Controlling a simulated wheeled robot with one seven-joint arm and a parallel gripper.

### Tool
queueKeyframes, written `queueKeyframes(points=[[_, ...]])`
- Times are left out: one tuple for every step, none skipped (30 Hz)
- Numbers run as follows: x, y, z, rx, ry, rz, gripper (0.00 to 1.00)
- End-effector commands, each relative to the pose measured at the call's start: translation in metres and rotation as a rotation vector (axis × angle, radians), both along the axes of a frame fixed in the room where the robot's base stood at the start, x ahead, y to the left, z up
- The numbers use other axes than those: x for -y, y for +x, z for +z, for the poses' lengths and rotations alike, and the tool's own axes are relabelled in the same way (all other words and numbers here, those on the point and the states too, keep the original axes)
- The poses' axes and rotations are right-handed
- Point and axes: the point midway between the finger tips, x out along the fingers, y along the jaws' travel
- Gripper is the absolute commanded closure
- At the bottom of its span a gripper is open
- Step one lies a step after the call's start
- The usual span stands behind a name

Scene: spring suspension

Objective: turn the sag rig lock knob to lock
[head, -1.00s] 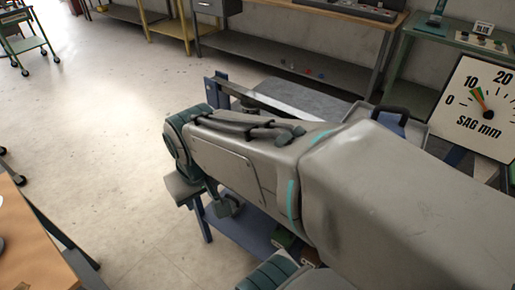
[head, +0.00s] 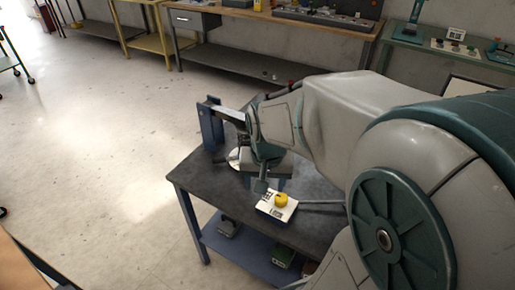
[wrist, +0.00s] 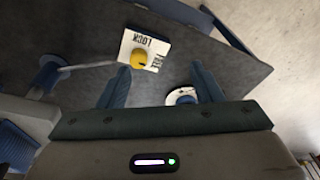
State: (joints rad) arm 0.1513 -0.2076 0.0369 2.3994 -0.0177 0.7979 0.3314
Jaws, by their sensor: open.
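The yellow lock knob (head: 281,199) stands on a white label plate (head: 266,208) on the dark bench top. In the wrist view the knob (wrist: 139,59) sits on the plate (wrist: 133,40), which carries the word LOCK and a second word I cannot read surely. My gripper (wrist: 160,72) is open and empty, its two blue-green fingers pointing toward the bench. In the wrist view the knob appears ahead of the left finger's tip, apart from it. The knob's pointer direction is too small to tell.
A blue upright post (head: 212,126) with a metal bar stands at the bench's back left. A white round disc (wrist: 182,97) is near my right finger in the wrist view. A grey rod runs beside the plate. The front left of the bench top (head: 215,190) is clear.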

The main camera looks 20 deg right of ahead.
Motion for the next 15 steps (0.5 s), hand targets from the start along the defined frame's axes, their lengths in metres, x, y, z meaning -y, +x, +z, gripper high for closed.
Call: queueKeyframes(points=[[0.011,0.010,0.005,-0.025,0.010,-0.081,0.41],[0.017,0.016,0.003,-0.035,0.016,-0.131,0.41],[0.025,0.023,0.000,-0.049,0.025,-0.198,0.41],[0.031,0.028,-0.002,-0.058,0.030,-0.245,0.41],[0.037,0.033,-0.005,-0.066,0.036,-0.291,0.41],[0.044,0.038,-0.009,-0.077,0.043,-0.350,0.41],[0.050,0.042,-0.012,-0.084,0.048,-0.393,0.41],[0.055,0.045,-0.015,-0.091,0.053,-0.432,0.41],[0.061,0.048,-0.020,-0.100,0.060,-0.481,0.41],[0.065,0.051,-0.023,-0.106,0.064,-0.513,0.41],[0.068,0.053,-0.026,-0.110,0.069,-0.542,0.41],[0.072,0.055,-0.029,-0.116,0.074,-0.576,0.41],[0.075,0.056,-0.032,-0.121,0.076,-0.598,0.41],[0.077,0.058,-0.034,-0.124,0.079,-0.617,0.41],[0.079,0.059,-0.036,-0.126,0.082,-0.637,0.41]])
